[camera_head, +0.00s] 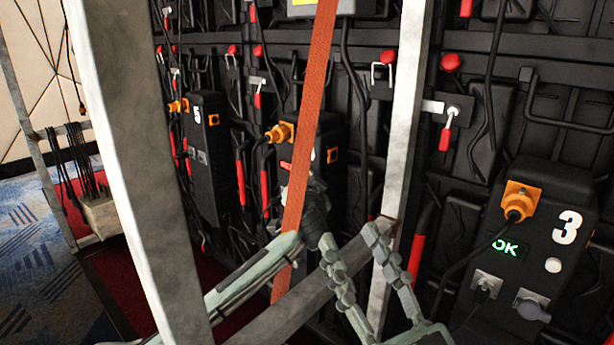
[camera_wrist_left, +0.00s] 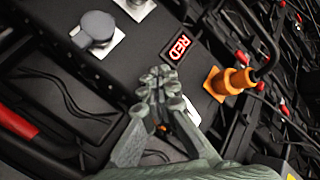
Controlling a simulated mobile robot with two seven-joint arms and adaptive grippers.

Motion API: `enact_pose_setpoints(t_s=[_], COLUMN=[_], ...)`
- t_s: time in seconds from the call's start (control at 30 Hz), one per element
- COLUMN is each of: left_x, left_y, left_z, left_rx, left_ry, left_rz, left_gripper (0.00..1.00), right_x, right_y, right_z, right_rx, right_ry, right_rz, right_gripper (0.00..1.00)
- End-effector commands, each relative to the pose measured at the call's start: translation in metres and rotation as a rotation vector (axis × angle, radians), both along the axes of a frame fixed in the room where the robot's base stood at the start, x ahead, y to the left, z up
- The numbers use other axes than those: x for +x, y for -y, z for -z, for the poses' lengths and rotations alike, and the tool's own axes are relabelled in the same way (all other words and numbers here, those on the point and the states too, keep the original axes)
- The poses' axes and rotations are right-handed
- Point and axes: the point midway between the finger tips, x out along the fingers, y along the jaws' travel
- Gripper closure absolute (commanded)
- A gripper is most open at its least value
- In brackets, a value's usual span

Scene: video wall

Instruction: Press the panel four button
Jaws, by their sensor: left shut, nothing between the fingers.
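The middle panel (camera_head: 324,135) stands between panel 5 and panel 3 in the head view, partly hidden by an orange strap. Its number is hidden. My left gripper (camera_head: 315,212) is at its front, small and partly covered. In the left wrist view the panel's dark casing (camera_wrist_left: 125,65) carries a red-lit display (camera_wrist_left: 179,47) and an orange connector (camera_wrist_left: 228,82). My left gripper (camera_wrist_left: 163,82) is shut and empty, its tips over the face beside the display. I see no button there; contact cannot be told. My right gripper (camera_head: 350,236) is open and empty in the foreground.
Panel 3 (camera_head: 545,225) at right shows a green OK and a white round button (camera_head: 553,265). Panel 5 (camera_head: 208,160) stands left. Grey metal posts (camera_head: 140,150) (camera_head: 405,120) and the orange strap (camera_head: 310,110) cross in front of the wall. Cables hang around the panels.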

Motion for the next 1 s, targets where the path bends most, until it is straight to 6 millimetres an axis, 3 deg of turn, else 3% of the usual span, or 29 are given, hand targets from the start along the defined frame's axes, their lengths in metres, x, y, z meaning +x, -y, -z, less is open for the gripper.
enact_pose_setpoints(t_s=[0.67,1.0], left_x=[-0.013,-0.036], left_y=[-0.013,-0.036], left_z=[-0.001,-0.002], left_rx=[0.000,-0.001], left_ry=[-0.001,-0.002], left_rz=[-0.001,-0.001], left_gripper=[1.00,1.00], right_x=[0.000,0.000], right_y=[0.000,0.000], right_z=[-0.011,-0.029], right_rx=[0.000,0.000], right_ry=[0.000,0.000], right_rz=[0.000,0.000], right_gripper=[0.60,0.60])
